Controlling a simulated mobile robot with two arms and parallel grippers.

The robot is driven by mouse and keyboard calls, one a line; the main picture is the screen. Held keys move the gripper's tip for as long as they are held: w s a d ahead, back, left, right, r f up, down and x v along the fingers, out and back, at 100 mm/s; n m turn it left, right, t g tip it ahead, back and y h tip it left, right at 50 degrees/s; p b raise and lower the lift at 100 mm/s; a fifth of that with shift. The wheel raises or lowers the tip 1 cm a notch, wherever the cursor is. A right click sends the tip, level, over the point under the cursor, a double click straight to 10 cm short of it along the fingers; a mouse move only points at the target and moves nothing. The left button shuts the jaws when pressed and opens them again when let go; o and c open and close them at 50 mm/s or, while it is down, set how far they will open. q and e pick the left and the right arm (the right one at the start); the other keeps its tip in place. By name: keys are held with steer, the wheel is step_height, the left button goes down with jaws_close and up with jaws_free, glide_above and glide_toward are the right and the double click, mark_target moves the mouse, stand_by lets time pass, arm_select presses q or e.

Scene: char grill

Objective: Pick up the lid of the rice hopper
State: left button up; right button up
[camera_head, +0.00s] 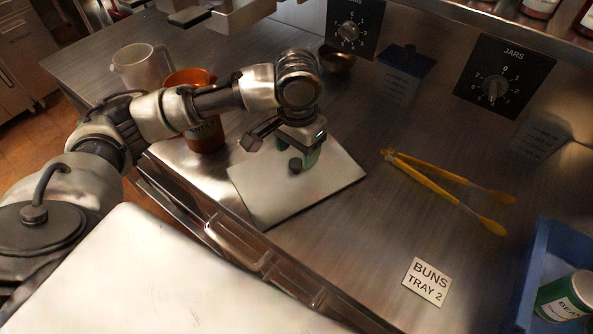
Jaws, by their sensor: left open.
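A flat, pale metal square plate with a small dark knob, which looks like the hopper lid (330,182), lies on the steel counter in the head view. My left gripper (296,156) is over its far part, pointing down, with its jaws open. The knob shows just below and between the green-tipped fingers. I cannot tell whether the fingers touch it. The gripper hides the lid's far edge. No opening of a hopper shows under the lid. My right gripper is not in view.
An orange-brown container (205,136) and a clear pitcher (141,67) stand behind my left arm. Yellow tongs (447,183) lie right of the lid. A "BUNS TRAY 2" sign (427,281) and a blue crate (541,270) are lower right. The counter (365,235) between is clear.

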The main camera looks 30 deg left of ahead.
mark_target(296, 161)
arm_select(q)
step_height(296, 161, down, 4)
steer(key=shift+s+a+f, duration=0.1)
steer(key=c, duration=1)
